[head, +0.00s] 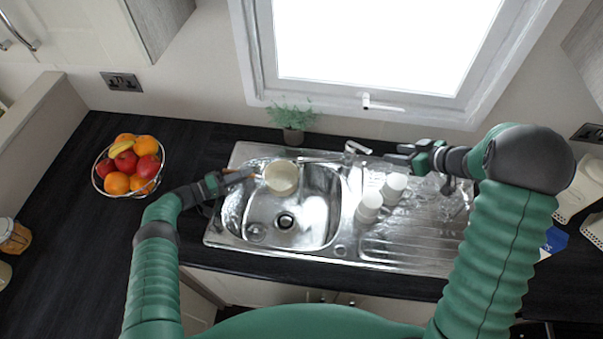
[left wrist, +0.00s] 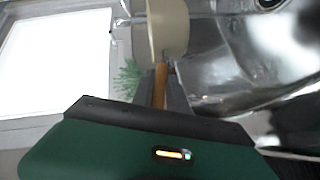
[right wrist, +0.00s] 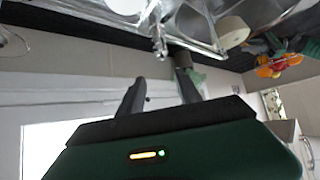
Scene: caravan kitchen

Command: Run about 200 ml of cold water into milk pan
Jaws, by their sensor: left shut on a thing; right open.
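The cream milk pan (head: 281,178) is over the back of the steel sink bowl (head: 310,217), under the end of the spout (head: 318,160). My left gripper (head: 240,175) is shut on the pan's wooden handle, which shows in the left wrist view (left wrist: 160,86). The pan's inside is too small to read for water. The tap (head: 357,147) stands behind the sink. My right gripper (head: 412,155) is open and empty, just right of the tap. In the right wrist view its two fingers (right wrist: 160,95) are apart, with the tap (right wrist: 158,42) beyond them.
A potted plant (head: 293,125) stands behind the sink, below the window. A fruit basket (head: 130,166) is on the left worktop. The dark worktop at left is mostly clear.

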